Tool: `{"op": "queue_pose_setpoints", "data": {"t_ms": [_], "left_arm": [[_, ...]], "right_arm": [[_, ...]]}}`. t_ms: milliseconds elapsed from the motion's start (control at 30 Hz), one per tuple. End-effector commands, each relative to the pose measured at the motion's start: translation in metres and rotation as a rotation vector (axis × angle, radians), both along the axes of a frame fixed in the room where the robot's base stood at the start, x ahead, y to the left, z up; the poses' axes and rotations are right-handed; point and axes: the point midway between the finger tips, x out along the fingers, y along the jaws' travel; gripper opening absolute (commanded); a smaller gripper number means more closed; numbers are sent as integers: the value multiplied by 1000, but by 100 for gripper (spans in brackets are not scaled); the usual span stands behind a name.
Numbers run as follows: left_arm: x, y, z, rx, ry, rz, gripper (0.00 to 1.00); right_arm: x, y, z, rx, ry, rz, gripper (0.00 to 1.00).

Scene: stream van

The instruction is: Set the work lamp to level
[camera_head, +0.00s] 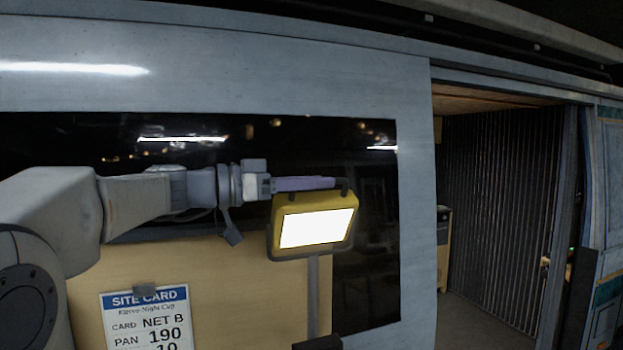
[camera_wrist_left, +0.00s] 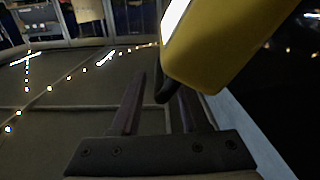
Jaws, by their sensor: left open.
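The work lamp (camera_head: 276,237) has a yellow housing and a lit white panel facing me, on a grey post (camera_head: 313,290). In the head view its panel's edges slope slightly up to the right. A dark handle runs along its top. My left gripper (camera_head: 325,183) reaches in from the left at the handle, just above the housing. In the left wrist view the yellow housing (camera_wrist_left: 225,45) fills the upper right. The left fingers (camera_wrist_left: 163,90) are apart, with a dark part of the handle showing between their tips; contact cannot be told. My right gripper is out of view.
A site card (camera_head: 145,320) is clipped to a tan board (camera_head: 220,290) below my left arm. Behind is the van's side with a dark window (camera_head: 372,220). An open doorway (camera_head: 490,220) is at the right. A dark object (camera_head: 318,343) shows at the bottom edge.

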Motion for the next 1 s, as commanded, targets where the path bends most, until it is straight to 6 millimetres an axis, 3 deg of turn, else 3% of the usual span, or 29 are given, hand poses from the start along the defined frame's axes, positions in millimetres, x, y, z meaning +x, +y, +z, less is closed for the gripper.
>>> {"op": "queue_pose_setpoints", "data": {"t_ms": [133, 233, 267, 1000], "left_arm": [[0, 0, 0, 0, 0, -1, 41], [0, 0, 0, 0, 1, -1, 3], [0, 0, 0, 0, 1, -1, 0], [0, 0, 0, -1, 2, -2, 0]], "right_arm": [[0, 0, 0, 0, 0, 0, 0], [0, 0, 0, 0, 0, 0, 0], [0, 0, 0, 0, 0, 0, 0], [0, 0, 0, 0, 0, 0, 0]]}}
